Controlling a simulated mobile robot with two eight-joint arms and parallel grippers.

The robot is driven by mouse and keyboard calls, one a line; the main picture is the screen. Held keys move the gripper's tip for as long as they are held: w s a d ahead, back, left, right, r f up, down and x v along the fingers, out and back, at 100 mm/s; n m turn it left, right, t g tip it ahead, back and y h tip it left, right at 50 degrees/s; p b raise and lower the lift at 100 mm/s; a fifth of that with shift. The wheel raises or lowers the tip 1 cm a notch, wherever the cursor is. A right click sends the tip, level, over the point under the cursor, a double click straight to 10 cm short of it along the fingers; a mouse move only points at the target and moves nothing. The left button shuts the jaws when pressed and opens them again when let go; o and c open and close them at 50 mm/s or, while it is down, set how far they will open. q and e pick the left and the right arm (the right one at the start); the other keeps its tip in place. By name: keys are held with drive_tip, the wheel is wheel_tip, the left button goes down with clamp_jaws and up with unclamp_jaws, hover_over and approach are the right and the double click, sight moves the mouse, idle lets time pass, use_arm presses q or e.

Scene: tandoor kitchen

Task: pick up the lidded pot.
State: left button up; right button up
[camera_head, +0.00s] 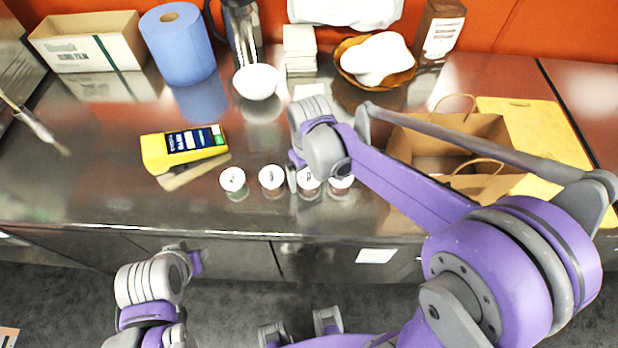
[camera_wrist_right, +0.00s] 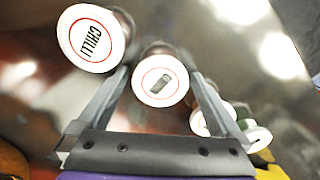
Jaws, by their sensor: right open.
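Small pots with white lids stand in a row on the steel counter. In the head view they are a far-left pot (camera_head: 232,180), a second (camera_head: 271,178), a third (camera_head: 308,181) and a far-right one (camera_head: 341,183). My right gripper (camera_head: 306,176) is over the third pot, open. In the right wrist view, a pot with a dark picture on its lid (camera_wrist_right: 160,86) shows between the open fingers; I cannot tell whether they touch it. A pot marked CHILLI (camera_wrist_right: 92,38) is beside the left finger. My left gripper (camera_head: 195,262) is mostly hidden, low in front of the counter.
A yellow device (camera_head: 185,148) lies left of the pots. A paper bag (camera_head: 420,149) and yellow board (camera_head: 545,125) are to the right. Behind stand a blue roll (camera_head: 178,45), a white bowl (camera_head: 256,82) and a basket (camera_head: 347,72). The front-left counter is clear.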

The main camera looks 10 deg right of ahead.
drive_tip(key=c, duration=1.4)
